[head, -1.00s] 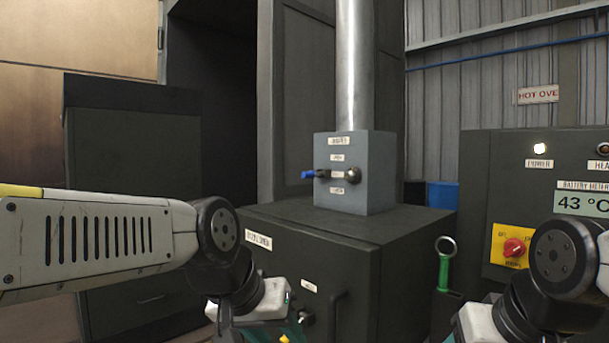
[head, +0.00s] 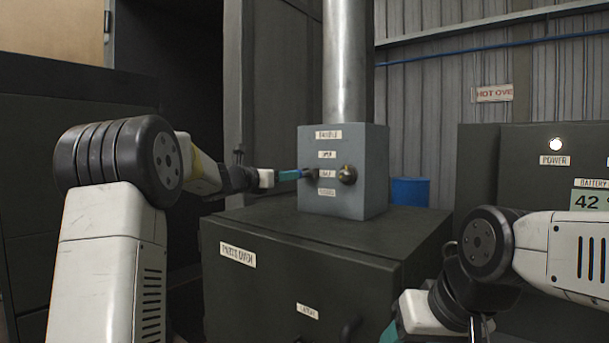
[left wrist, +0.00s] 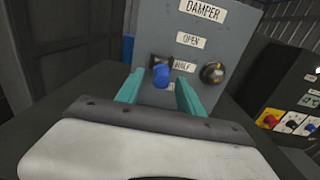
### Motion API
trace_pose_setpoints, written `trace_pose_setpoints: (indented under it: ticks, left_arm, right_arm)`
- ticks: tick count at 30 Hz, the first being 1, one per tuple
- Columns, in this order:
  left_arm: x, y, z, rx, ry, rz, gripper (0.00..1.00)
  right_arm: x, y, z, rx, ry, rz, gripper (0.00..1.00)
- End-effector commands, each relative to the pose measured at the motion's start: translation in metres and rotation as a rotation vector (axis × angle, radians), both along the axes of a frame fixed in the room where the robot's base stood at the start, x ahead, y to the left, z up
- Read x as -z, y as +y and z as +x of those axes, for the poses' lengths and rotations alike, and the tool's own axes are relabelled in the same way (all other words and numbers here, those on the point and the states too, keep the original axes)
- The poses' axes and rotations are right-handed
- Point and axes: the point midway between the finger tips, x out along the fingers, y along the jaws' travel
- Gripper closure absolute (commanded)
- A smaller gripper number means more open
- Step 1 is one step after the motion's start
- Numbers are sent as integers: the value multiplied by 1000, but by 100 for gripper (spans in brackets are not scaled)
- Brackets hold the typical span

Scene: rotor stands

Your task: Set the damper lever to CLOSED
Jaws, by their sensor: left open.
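The damper box (head: 341,150) is a grey box on top of the dark oven, with a plate reading DAMPER and smaller plates below it. Its lever has a blue knob (left wrist: 161,75), seen in the left wrist view level with the HALF plate (left wrist: 183,66). My left gripper (head: 289,175) reaches the box from the left. Its teal fingers (left wrist: 158,92) are open, one on each side of the blue knob, and I cannot tell whether they touch it. The lowest plate is partly hidden by a finger in the wrist view. My right gripper (head: 392,330) is mostly cut off at the bottom edge.
A round brass-dark knob (head: 347,174) sticks out of the box right of the lever. A metal flue pipe (head: 346,60) rises behind it. The oven top (head: 270,216) is clear around the box. A control panel (head: 500,160) stands at the right.

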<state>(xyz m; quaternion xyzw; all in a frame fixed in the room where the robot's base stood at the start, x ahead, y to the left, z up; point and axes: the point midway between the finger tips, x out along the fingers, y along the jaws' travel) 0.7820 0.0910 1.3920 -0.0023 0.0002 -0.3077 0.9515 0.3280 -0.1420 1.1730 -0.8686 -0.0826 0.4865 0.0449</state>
Motion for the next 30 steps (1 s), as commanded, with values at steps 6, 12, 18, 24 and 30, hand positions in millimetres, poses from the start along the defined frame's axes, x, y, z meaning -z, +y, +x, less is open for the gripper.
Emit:
trace_pose_setpoints:
  ticks: [6,12,18,24,30]
  left_arm:
    - [1,-22,28,5,0,2,56]
    - [1,-38,49,5,-1,5,56]
    - [0,-43,56,4,-2,4,56]
    - [0,-43,56,4,-2,4,56]
    - [0,-43,56,4,-2,4,95]
  right_arm:
    - [0,0,0,0,0,0,41]
    - [0,0,0,0,0,0,41]
    - [0,0,0,0,0,0,41]
    - [0,0,0,0,0,0,41]
    - [0,0,0,0,0,0,41]
